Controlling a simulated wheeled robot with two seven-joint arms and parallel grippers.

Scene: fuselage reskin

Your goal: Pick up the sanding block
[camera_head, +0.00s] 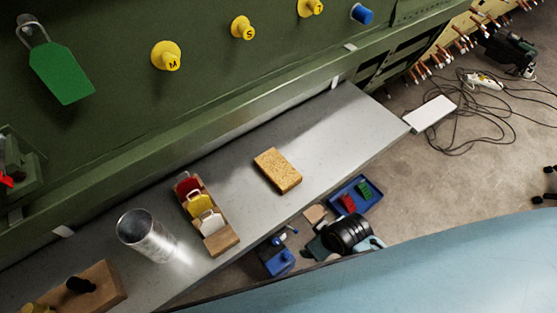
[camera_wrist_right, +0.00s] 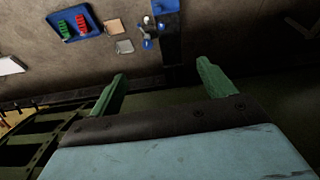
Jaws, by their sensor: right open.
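The sanding block appears to be the tan, cork-coloured rectangular block (camera_head: 278,170) lying flat on the grey metal shelf in the head view. Nothing touches it. My right gripper (camera_wrist_right: 160,70) shows in the right wrist view with its two green fingers wide apart and nothing between them. Below its fingers are the floor and some floor items, and the block does not show in that view. Neither gripper shows in the head view.
On the shelf (camera_head: 345,135), left of the block, stand a wooden holder (camera_head: 222,240) with red, yellow and white pieces, a metal cup (camera_head: 146,236) and a wooden block (camera_head: 100,290). A green wall with yellow knobs rises behind. A blue tray (camera_head: 372,202) lies on the floor.

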